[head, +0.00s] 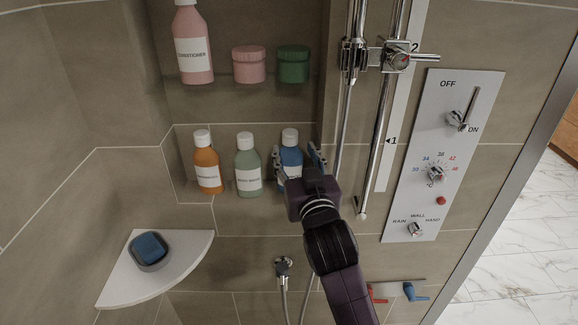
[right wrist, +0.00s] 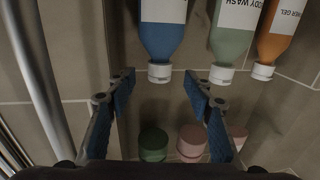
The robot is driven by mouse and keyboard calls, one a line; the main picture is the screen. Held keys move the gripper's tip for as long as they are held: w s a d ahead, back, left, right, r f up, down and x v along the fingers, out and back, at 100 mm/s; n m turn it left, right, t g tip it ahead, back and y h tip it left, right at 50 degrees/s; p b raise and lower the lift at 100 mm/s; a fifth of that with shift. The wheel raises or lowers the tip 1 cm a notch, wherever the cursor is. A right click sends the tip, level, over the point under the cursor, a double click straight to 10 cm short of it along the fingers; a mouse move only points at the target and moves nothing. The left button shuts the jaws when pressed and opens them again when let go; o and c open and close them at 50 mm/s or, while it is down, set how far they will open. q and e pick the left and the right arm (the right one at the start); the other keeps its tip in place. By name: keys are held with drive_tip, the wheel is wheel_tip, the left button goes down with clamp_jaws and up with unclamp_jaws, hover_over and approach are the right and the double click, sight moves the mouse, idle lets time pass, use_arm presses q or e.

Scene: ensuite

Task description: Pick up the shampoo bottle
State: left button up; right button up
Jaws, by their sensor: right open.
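A blue bottle with a white cap (head: 290,140) stands upright at the right end of the lower wall niche; its label is mostly hidden, so I cannot read its name. My right gripper (head: 298,158) is open in front of it, with one finger towards each side of the bottle in the head view. In the right wrist view, which is upside down, the blue bottle (right wrist: 162,38) shows beyond the open fingertips (right wrist: 161,76), with a gap between the fingers and nothing held. My left gripper is not in view.
A green body wash bottle (head: 248,168) and an orange bottle (head: 207,165) stand left of the blue one. The upper shelf holds a conditioner bottle (head: 193,45), a pink jar (head: 249,65) and a green jar (head: 293,65). A chrome shower rail (head: 376,135) runs close right of my gripper.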

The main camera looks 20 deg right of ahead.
sight(291, 146)
drive_tip(key=shift+w+d+r, duration=0.1)
drive_tip(key=shift+w, duration=0.8)
drive_tip(key=w, duration=0.1)
drive_tip(key=w+p, duration=0.2)
drive_tip(key=w, duration=0.1)
drive_tip(key=shift+w+d+f, duration=0.1)
drive_tip(key=shift+d+f, duration=0.15)
drive_tip(key=shift+f, duration=0.05)
drive_tip(key=shift+w+f, duration=0.15)
drive_tip(key=shift+w, duration=0.15)
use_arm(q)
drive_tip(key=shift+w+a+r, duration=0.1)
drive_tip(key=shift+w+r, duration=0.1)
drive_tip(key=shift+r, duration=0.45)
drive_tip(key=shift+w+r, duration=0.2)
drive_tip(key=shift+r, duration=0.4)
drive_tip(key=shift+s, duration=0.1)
use_arm(e)
drive_tip(key=c, duration=0.8)
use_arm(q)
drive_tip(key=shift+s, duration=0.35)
use_arm(e)
clamp_jaws()
